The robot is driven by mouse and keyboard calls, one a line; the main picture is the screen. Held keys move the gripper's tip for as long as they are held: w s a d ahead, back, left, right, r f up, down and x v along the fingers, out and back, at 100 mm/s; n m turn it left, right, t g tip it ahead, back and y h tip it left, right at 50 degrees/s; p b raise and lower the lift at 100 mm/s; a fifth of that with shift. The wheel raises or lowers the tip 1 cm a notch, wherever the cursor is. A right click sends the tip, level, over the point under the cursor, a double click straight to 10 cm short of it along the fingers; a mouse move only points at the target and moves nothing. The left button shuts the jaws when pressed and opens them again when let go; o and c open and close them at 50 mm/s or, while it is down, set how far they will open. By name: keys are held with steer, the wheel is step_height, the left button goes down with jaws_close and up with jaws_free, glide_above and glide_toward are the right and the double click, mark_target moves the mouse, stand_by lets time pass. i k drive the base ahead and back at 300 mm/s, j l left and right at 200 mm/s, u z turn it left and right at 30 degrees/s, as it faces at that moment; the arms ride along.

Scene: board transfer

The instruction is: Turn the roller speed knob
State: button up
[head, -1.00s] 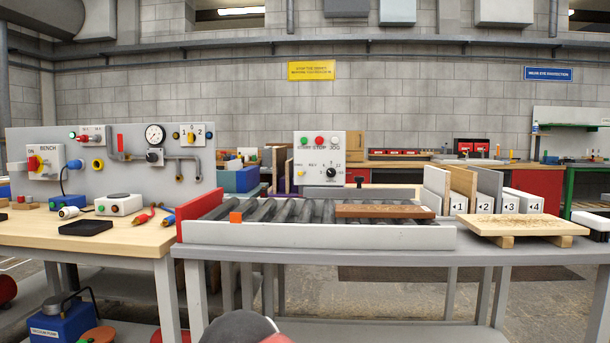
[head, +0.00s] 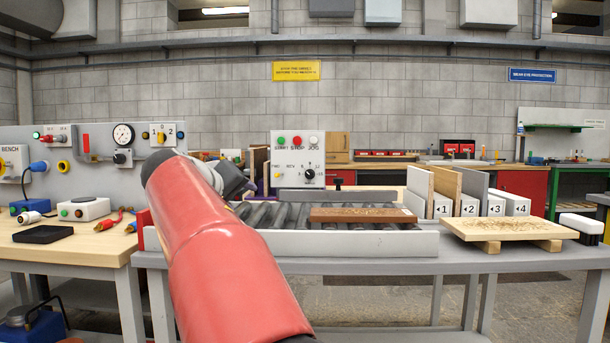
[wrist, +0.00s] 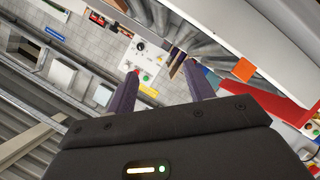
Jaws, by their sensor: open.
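The roller speed knob (head: 310,175) is a black dial on the lower right of a white control panel (head: 283,178) behind the roller conveyor. Its pointer aims roughly upward. The panel also carries a green, a red and a white button. In the wrist view, tilted, the knob (wrist: 140,46) lies beyond the fingers. My gripper (wrist: 161,70) is open and empty, its two dark fingers apart and away from the panel. In the head view my red arm reaches up toward the left of the panel, and the fingertips cannot be made out.
The roller conveyor (head: 345,243) stands in front of the panel with a brown board (head: 362,215) on its rollers. Numbered upright dividers (head: 470,190) and a pale board (head: 507,228) are at the right. A workbench (head: 75,248) with loose tools is at the left.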

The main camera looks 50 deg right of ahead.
mark_target(310, 174)
steer(key=i+l, duration=0.15)
steer(key=l, duration=0.3)
steer(key=i+l, duration=0.1)
steer(key=l, duration=0.3)
steer(key=i+l, duration=0.15)
steer(key=l, duration=0.3)
steer(key=i+l, duration=0.1)
steer(key=l, duration=0.35)
